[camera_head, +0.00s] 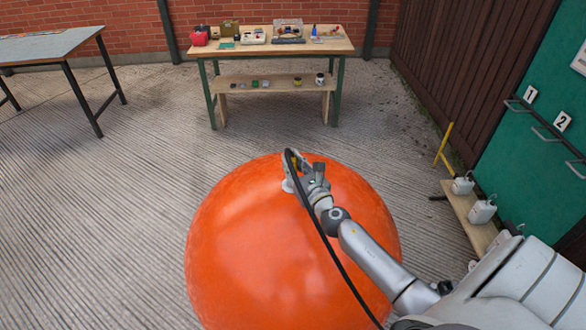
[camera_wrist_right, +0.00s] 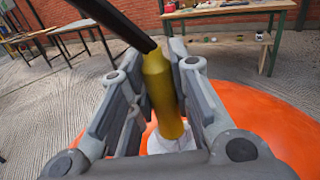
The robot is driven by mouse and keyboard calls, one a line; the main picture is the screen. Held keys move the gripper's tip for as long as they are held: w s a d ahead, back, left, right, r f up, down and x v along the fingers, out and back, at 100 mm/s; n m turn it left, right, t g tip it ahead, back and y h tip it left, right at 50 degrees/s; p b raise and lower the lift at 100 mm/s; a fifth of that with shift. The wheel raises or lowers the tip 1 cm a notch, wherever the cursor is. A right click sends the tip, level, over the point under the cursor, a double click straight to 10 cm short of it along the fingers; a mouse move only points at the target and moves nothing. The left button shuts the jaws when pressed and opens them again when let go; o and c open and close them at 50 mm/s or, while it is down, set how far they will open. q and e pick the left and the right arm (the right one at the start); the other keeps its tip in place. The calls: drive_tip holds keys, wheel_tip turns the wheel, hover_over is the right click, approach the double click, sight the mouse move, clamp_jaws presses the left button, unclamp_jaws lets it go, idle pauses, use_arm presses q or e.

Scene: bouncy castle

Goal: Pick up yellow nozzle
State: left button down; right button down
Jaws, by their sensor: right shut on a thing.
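The yellow nozzle (camera_wrist_right: 163,95) stands upright between the fingers of my right gripper (camera_wrist_right: 162,60) in the right wrist view. The fingers are shut on it, one on each side. A black hose (camera_wrist_right: 112,18) meets its top end. Its lower end is at a white fitting (camera_wrist_right: 170,140) on the orange ball. In the head view my right gripper (camera_head: 308,177) is at the top of the large orange ball (camera_head: 270,250). Only a small part of the nozzle (camera_head: 290,160) shows there. My left gripper is not in view.
The black hose (camera_head: 335,262) runs along my right arm. A workbench (camera_head: 270,50) with tools stands at the back, and another table (camera_head: 50,45) at the left. White containers (camera_head: 481,211) stand on a low wooden shelf at the right. The floor left of the ball is clear.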

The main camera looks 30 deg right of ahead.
sight(293, 156)
drive_tip(key=shift+r+p, duration=0.65)
drive_tip(key=shift+r, duration=0.15)
wheel_tip(293, 156, up, 2)
drive_tip(key=shift+r+p, duration=0.1)
drive_tip(key=shift+p, duration=0.8)
drive_tip(key=s+a+r+p, duration=0.2)
drive_tip(key=s+r+p, duration=0.2)
drive_tip(key=s+r, duration=0.2)
drive_tip(key=s+a+r+p, duration=0.2)
drive_tip(key=s+r+p, duration=0.1)
drive_tip(key=s+r, duration=0.4)
drive_tip(key=shift+a+r+p, duration=0.3)
drive_tip(key=shift+r+p, duration=0.05)
drive_tip(key=shift+r, duration=0.3)
drive_tip(key=shift+s, duration=0.1)
